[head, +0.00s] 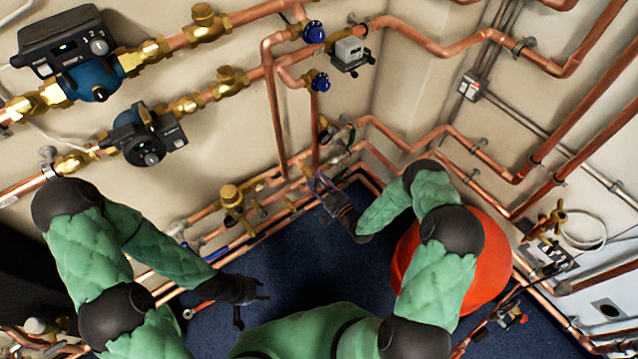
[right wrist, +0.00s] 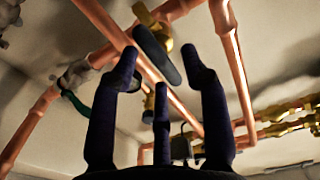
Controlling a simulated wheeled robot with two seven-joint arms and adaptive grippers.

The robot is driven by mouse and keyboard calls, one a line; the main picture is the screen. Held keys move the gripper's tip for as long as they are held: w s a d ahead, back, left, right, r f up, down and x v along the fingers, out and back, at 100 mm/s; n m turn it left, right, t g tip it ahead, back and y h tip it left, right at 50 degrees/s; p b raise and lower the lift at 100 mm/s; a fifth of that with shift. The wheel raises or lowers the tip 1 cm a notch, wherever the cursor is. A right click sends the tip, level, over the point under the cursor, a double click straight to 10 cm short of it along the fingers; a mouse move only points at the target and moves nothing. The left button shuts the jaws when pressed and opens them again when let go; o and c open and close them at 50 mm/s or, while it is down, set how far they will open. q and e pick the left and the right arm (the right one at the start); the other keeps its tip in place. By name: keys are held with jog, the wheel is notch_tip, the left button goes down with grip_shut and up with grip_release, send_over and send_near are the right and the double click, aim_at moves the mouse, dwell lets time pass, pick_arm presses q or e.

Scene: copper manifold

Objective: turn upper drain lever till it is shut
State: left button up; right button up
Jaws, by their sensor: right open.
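In the right wrist view a dark, flat lever (right wrist: 157,55) sits on a brass valve (right wrist: 165,18). It slants from upper left to lower right, roughly along the copper pipe beside it. I cannot tell for sure that it is the upper drain lever. My right gripper (right wrist: 160,70) is open, its fingers either side of the lever in the picture; contact is not clear. In the head view my right gripper (head: 322,187) is by the pipes at the wall's foot, and the lever cannot be made out. My left gripper (head: 258,293) is open and empty, low over the blue floor.
A green lever (right wrist: 75,108) is left of my right fingers. An orange-red round container (head: 478,262) stands beside my right arm. Copper pipes (head: 275,120) run along the walls, with pumps (head: 90,70) at upper left. The blue floor (head: 310,265) between my arms is clear.

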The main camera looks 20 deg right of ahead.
grip_shut()
jog(key=shift+m, duration=0.4)
jog(key=shift+d+f+m, duration=0.1)
jog(key=shift+f+m, duration=0.1)
jog(key=shift+m, duration=2.75)
jog(key=shift+f+m, duration=0.15)
jog(key=shift+m, duration=2.75)
jog(key=shift+d+f+m, duration=0.1)
jog(key=shift+f+m, duration=0.1)
jog(key=shift+m, duration=2.75)
